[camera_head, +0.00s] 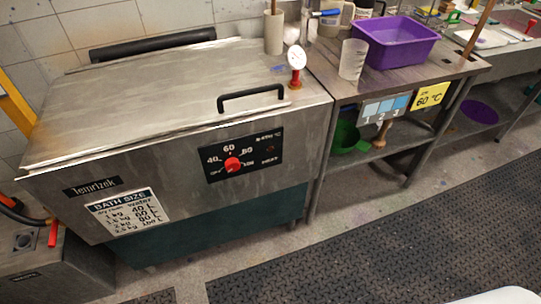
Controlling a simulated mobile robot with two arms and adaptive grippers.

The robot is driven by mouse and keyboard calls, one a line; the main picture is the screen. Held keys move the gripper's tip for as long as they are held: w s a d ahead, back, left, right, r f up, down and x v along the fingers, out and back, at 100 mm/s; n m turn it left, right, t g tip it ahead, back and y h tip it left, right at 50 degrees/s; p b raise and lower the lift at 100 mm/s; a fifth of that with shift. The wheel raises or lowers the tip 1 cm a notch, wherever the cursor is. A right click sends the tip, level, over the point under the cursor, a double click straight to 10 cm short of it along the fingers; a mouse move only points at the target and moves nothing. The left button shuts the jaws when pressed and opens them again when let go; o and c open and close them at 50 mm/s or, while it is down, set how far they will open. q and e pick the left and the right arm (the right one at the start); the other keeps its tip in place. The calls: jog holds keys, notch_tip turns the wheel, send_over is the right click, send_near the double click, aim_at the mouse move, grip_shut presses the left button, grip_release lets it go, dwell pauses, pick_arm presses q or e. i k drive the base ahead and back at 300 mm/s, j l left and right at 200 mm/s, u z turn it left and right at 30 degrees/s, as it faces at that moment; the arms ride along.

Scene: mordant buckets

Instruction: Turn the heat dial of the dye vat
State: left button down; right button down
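The dye vat (180,120) is a large steel box with a lid, standing at the left and centre of the head view. Its lid (150,95) is closed and has a black handle (251,96) at the front. The heat dial is a red knob (232,164) on a black panel (262,157) on the vat's front face. Marks 40, 60 and 80 show around it, with a further mark at lower right. The knob's exact pointer setting is too small to tell. A small lamp and the word HEAT are right of the knob. Neither gripper is in view.
The bench (440,62) at right holds a purple basin (393,42) and a clear beaker (352,60). A yellow 60 °C card (430,96) hangs there. The floor mat (400,240) before the vat is clear.

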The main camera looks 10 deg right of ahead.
aim_at(232, 165)
jog(key=l+z, duration=0.6)
jog(key=z, duration=0.15)
jog(key=i+l+z, duration=0.15)
jog(key=z, duration=0.2)
jog(key=l, duration=0.15)
